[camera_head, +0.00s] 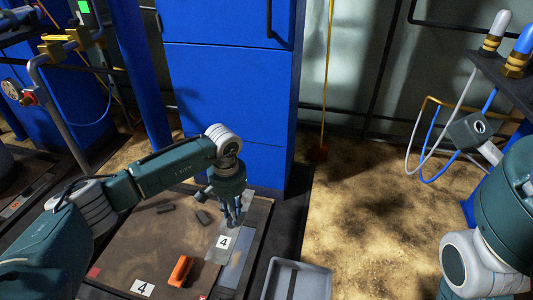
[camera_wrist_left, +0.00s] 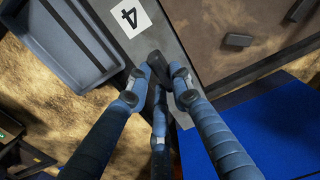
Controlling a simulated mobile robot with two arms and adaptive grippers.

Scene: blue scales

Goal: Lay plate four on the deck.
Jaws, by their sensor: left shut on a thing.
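Plate four (camera_head: 215,255) is a grey plate with a white label reading 4. In the head view it is at the right side of the brown deck (camera_head: 125,250), slanted to the deck's edge. My left gripper (camera_head: 232,222) points down at the plate's far end and is shut on it. In the left wrist view, the fingertips (camera_wrist_left: 160,68) close at the plate (camera_wrist_left: 168,38), near the label; a dark part between them hides the exact grip. I cannot tell whether the plate touches the deck. A second 4 label (camera_head: 142,287) lies on the deck's near part. My right gripper is out of view.
An orange block (camera_head: 180,271) lies on the deck left of the plate. Small dark blocks (camera_head: 203,217) lie behind it. A grey tray (camera_head: 314,282) stands to the right. A tall blue cabinet (camera_head: 225,95) rises behind the deck. Sandy floor is open at right.

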